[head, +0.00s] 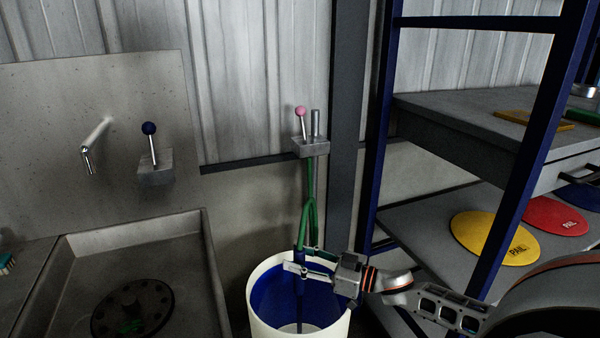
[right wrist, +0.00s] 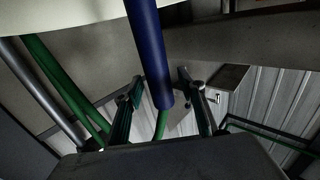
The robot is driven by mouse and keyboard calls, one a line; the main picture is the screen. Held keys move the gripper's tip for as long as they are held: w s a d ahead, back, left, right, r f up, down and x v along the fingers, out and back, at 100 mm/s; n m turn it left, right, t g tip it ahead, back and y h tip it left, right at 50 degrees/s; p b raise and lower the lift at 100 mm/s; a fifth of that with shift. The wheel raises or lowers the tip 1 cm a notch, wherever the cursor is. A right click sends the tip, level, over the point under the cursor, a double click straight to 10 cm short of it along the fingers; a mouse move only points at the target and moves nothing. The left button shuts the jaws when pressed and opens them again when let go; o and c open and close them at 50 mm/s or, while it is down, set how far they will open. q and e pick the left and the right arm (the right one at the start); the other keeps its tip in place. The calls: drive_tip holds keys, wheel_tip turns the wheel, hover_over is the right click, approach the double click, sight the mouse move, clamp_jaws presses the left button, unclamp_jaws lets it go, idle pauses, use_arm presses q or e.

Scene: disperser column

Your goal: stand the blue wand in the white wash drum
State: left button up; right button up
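The blue wand (head: 299,300) hangs upright, its lower part inside the white wash drum (head: 256,318). Its upper end joins a green hose (head: 310,180). The drum's inside looks blue, so the wand's lower end is hard to make out, and I cannot tell if it rests on the bottom. My right gripper (head: 308,270) is at the drum's rim, fingers on either side of the wand. In the right wrist view, the wand (right wrist: 151,50) passes between the open fingers (right wrist: 162,80), with a gap at the right finger. My left gripper is not in view.
A steel sink (head: 205,255) stands left of the drum. A grey wall bracket (head: 311,146) with a pink-knobbed lever is above it. A blue-framed rack (head: 510,190) with yellow and red lids stands to the right, close to my right arm.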

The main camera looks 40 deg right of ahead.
wheel_tip(320, 180, up, 12)
drive_tip(key=p, duration=0.5)
drive_tip(key=shift+f, duration=0.2)
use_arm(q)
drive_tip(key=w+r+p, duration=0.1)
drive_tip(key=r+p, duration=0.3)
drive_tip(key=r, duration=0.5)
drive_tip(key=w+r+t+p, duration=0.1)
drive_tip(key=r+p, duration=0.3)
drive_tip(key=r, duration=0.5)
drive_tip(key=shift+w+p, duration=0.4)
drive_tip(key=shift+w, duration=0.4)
use_arm(e)
wheel_tip(320, 180, up, 18)
drive_tip(key=shift+f, duration=0.2)
